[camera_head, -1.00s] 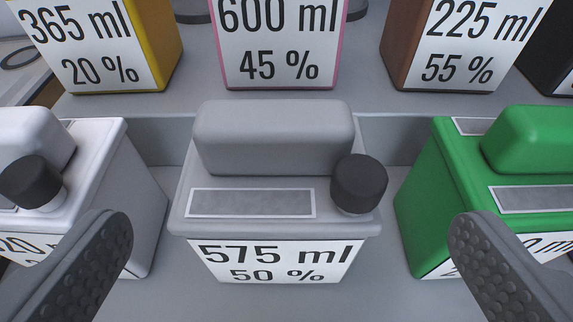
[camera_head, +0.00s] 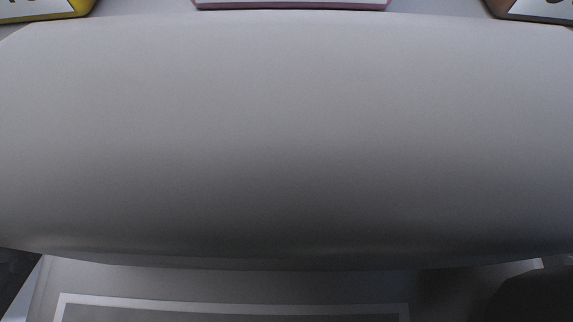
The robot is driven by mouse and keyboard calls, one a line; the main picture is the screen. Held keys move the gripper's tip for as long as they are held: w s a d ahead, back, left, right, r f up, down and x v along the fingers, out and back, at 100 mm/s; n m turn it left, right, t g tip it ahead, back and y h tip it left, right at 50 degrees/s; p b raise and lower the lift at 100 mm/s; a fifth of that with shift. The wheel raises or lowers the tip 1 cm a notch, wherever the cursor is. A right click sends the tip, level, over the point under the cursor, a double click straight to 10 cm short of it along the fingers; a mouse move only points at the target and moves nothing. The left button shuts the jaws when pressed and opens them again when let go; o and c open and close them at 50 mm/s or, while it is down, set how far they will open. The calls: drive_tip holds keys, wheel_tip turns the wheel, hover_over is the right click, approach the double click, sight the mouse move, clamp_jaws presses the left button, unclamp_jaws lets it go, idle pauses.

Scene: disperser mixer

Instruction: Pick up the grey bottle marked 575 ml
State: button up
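The grey bottle (camera_head: 285,140) fills most of the view, with its rounded raised top or handle very close to the camera. A strip of its lower top surface with a white-edged grey panel (camera_head: 230,312) shows along the bottom edge. Its dark cap (camera_head: 540,298) is partly visible at the bottom right. The 575 ml label is out of view now. My gripper's fingers are not visible in this frame, so its hold on the bottle does not show.
The white and green neighbouring bottles are not visible.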

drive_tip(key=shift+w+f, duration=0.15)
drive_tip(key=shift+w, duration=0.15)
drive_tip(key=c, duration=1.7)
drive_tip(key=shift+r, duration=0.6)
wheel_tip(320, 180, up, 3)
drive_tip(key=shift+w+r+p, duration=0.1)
drive_tip(key=shift+p, duration=0.3)
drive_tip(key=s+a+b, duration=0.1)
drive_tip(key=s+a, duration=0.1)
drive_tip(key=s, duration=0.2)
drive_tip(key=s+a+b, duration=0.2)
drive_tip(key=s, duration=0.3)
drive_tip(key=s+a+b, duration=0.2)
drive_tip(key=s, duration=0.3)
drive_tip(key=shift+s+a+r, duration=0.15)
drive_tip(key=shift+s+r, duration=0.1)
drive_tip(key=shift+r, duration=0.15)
